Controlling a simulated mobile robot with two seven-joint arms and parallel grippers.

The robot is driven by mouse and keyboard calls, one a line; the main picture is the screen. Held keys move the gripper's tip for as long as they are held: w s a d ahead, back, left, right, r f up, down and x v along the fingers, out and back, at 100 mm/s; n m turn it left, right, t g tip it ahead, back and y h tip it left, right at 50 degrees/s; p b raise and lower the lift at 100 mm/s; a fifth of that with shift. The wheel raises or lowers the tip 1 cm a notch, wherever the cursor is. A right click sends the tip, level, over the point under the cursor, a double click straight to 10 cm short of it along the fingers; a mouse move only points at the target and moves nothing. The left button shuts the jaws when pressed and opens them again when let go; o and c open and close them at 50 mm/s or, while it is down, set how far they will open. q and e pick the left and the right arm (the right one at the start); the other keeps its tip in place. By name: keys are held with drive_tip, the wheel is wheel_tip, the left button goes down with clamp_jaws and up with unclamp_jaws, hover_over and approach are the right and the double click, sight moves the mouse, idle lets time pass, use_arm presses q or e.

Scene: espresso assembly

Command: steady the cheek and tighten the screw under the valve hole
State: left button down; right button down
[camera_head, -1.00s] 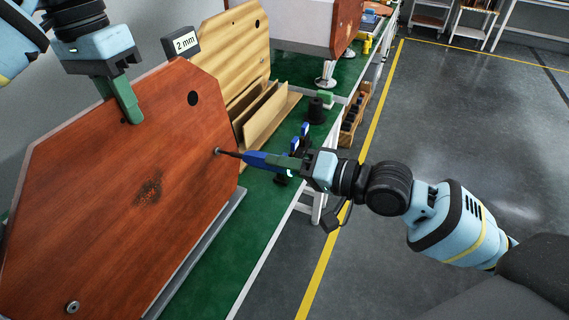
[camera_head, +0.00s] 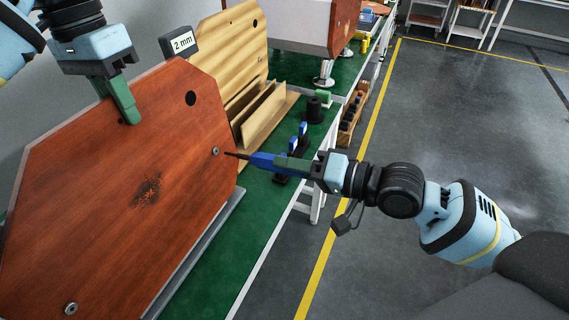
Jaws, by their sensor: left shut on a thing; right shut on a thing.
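The cheek (camera_head: 95,210) is a reddish-brown wooden panel standing tilted on the left, with a dark smudge on its face. The valve hole (camera_head: 190,98) is a round dark hole near its upper right. The screw (camera_head: 215,151) sits below that hole, its head in the panel face. My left gripper (camera_head: 127,108) is shut on the cheek's top edge. My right gripper (camera_head: 296,166) is shut on a blue and black screwdriver (camera_head: 262,160). The driver's tip points left at the screw and stands a little apart from it, to its right.
Another screw (camera_head: 71,308) sits at the cheek's lower left. A "2 mm" sign (camera_head: 180,43) and pale wooden panels (camera_head: 238,50) stand behind. A grey rail (camera_head: 205,250) runs along the cheek's foot on the green bench (camera_head: 220,272).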

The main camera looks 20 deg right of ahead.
drive_tip(key=shift+v, duration=2)
use_arm(q)
drive_tip(key=c, duration=1.2)
unclamp_jaws()
drive_tip(key=shift+c, duration=0.2)
drive_tip(key=shift+r, duration=0.15)
wheel_tip(320, 180, up, 12)
drive_tip(key=w+a, duration=0.1)
drive_tip(key=shift+w+a, duration=0.1)
drive_tip(key=shift+f, duration=0.2)
